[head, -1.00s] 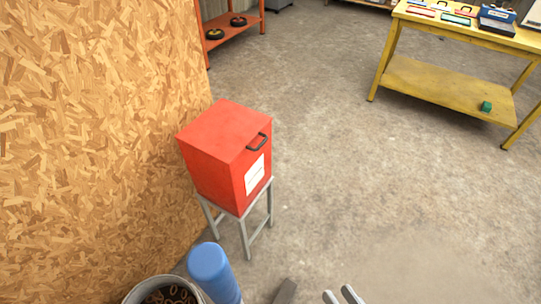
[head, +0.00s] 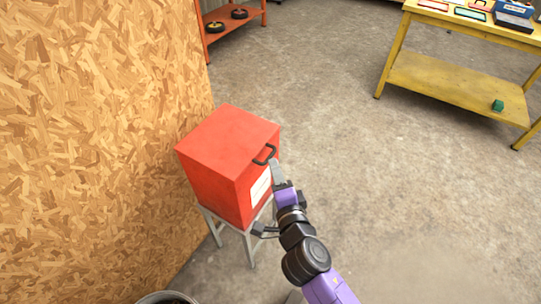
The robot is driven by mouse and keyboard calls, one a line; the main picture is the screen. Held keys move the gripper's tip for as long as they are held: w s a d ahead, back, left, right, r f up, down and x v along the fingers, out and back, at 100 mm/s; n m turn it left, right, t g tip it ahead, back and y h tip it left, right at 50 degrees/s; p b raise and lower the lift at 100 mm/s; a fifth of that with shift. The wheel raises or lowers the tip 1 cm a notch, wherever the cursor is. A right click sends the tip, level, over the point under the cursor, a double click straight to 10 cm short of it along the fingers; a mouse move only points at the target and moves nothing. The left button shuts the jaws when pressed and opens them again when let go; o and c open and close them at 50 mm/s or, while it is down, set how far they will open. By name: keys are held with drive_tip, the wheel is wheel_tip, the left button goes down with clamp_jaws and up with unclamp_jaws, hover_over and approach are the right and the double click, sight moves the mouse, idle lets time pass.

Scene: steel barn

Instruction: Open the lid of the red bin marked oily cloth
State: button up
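The red bin (head: 215,160) stands on a grey metal stand (head: 235,228) beside the chipboard wall in the head view. Its lid (head: 228,138) looks shut. A dark handle (head: 264,154) sits at the lid's front right edge, above a white label (head: 261,186) whose writing is too small to read. My gripper (head: 274,165) is at the handle, its tip just below and right of it. The fingers are partly hidden, and I cannot tell whether they touch or grip the handle.
A chipboard wall (head: 90,130) rises close on the left. An orange shelf (head: 232,24) holds dark round items at the back. A yellow table (head: 470,78) stands at the back right. A bucket rim (head: 165,298) shows at the bottom. The floor to the right is clear.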

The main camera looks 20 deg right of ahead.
sight(270, 156)
drive_tip(key=p+x, duration=0.1)
drive_tip(key=x, duration=0.5)
drive_tip(key=shift+w, duration=0.3)
drive_tip(key=shift+c, duration=0.2)
clamp_jaws()
idle(1.0)
